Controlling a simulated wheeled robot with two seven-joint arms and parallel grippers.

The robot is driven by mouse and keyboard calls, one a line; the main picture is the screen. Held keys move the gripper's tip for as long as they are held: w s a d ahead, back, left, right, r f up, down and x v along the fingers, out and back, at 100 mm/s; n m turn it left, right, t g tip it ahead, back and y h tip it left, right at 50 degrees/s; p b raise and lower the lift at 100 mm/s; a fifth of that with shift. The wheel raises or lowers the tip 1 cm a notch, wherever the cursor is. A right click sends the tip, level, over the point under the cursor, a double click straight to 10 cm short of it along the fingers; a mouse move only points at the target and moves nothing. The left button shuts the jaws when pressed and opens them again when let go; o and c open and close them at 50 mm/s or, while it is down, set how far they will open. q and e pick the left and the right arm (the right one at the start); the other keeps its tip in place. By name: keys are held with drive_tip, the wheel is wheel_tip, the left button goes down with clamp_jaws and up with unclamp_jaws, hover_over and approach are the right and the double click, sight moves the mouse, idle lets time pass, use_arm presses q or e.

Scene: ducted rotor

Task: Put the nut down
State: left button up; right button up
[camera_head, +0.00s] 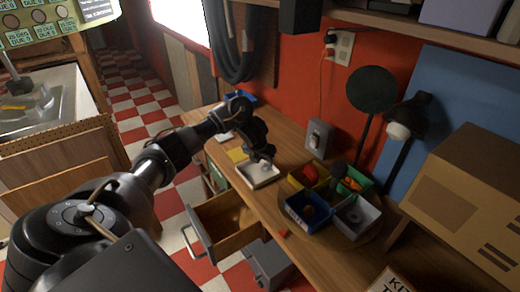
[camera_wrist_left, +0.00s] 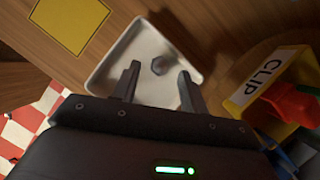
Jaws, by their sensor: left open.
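The nut (camera_wrist_left: 158,65) is a small grey hexagonal piece in a white square tray (camera_wrist_left: 108,75) in the left wrist view. In the head view the tray (camera_head: 262,181) stands on the wooden bench. My left gripper (camera_wrist_left: 159,74) is open, its two fingers spread over the tray, with the nut seen between and just past the tips. I cannot tell the exact height of the fingers above the tray. In the head view my left gripper (camera_head: 264,157) hangs above the tray's back part. My right gripper is not in view.
Yellow (camera_head: 296,182), blue (camera_head: 301,222), green and grey (camera_head: 350,229) bins stand right of the tray. A yellow square (camera_wrist_left: 72,24) lies left of it. An open drawer (camera_head: 213,222) juts out below. A lamp (camera_head: 404,130) and cardboard box (camera_head: 470,195) stand at right.

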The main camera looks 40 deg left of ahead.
use_arm(q)
drive_tip(key=p+v, duration=0.3)
drive_tip(key=v, duration=0.6)
drive_tip(key=shift+s+r, duration=0.2)
